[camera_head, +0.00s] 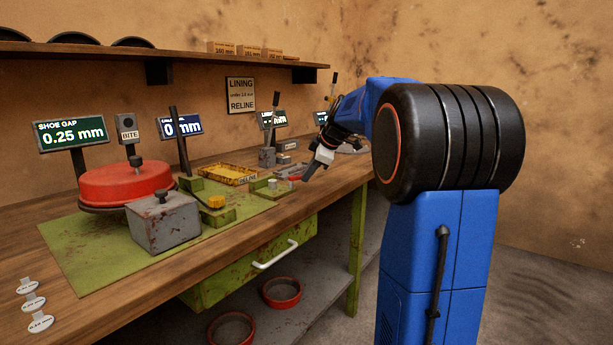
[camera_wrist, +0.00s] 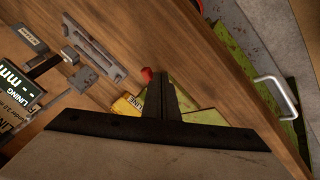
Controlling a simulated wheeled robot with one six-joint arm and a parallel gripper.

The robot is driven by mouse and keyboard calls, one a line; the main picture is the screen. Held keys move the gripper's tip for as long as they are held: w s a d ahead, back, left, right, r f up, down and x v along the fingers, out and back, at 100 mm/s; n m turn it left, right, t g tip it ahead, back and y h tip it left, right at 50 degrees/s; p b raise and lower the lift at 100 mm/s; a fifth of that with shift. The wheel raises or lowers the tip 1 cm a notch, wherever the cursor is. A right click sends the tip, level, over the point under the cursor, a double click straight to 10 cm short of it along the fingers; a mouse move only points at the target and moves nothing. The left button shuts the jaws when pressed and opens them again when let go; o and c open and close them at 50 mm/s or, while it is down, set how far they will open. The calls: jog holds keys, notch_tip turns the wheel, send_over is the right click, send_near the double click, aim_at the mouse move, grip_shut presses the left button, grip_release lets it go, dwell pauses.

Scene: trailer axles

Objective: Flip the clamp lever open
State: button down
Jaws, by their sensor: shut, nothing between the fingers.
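My gripper (camera_head: 308,174) is over the far right part of the bench, pointing down and to the left. In the wrist view its dark fingers (camera_wrist: 163,85) are together and empty. A small red end (camera_wrist: 147,74) shows just beside the fingertips; I cannot tell whether they touch it. A black upright lever (camera_head: 275,102) rises from a grey block (camera_head: 267,157) left of my gripper. Another black lever (camera_head: 180,140) leans upright on the green mat near the red drum (camera_head: 125,184). I cannot tell which of these is the clamp lever.
A grey box (camera_head: 163,226) stands before the drum on the green mat (camera_head: 75,262). Display screens (camera_head: 72,133) line the bench's back. A white drawer handle (camera_head: 276,254) sticks out in front.

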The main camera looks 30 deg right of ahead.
jog(key=n, duration=0.1)
jog(key=w+d+n+y, duration=0.1)
jog(key=shift+n+y, duration=0.3)
jog(key=shift+a, duration=0.1)
jog(key=shift+w+a, duration=0.2)
jog(key=shift+a, duration=0.5)
